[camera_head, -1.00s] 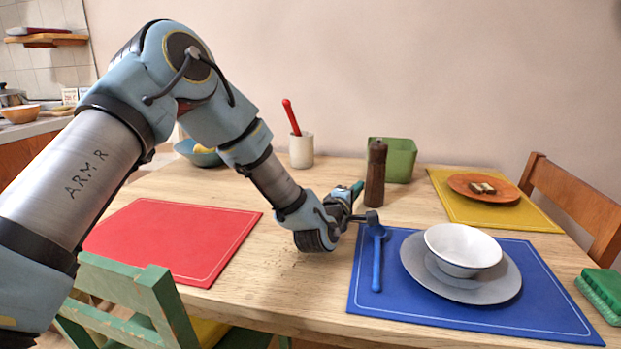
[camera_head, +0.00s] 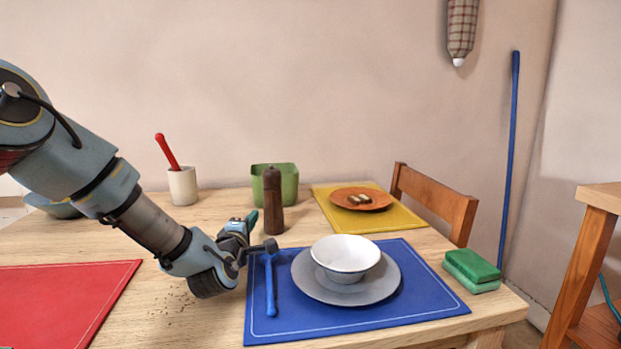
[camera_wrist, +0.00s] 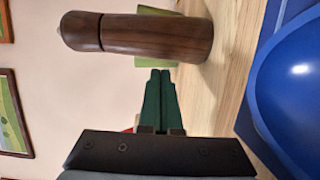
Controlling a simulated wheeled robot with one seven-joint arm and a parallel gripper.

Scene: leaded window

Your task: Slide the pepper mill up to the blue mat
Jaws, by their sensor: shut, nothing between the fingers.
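The dark wooden pepper mill (camera_head: 273,205) stands upright on the table in front of a green container, just beyond the far edge of the blue mat (camera_head: 420,290). A narrow strip of bare wood shows between mill and mat. My gripper (camera_head: 253,217) is shut and empty, with its green fingertips just left of the mill's lower body. In the wrist view the mill (camera_wrist: 150,36) lies sideways across the picture, close beyond the shut fingertips (camera_wrist: 160,74). Whether they touch it I cannot tell. The blue mat (camera_wrist: 271,22) shows at the right there.
A blue spoon (camera_head: 270,285), a grey plate (camera_head: 310,287) and a white bowl (camera_head: 345,253) are on the blue mat. The green container (camera_head: 290,185) stands close behind the mill. A white cup (camera_head: 183,187) is farther left; a yellow mat (camera_head: 400,216) is behind right.

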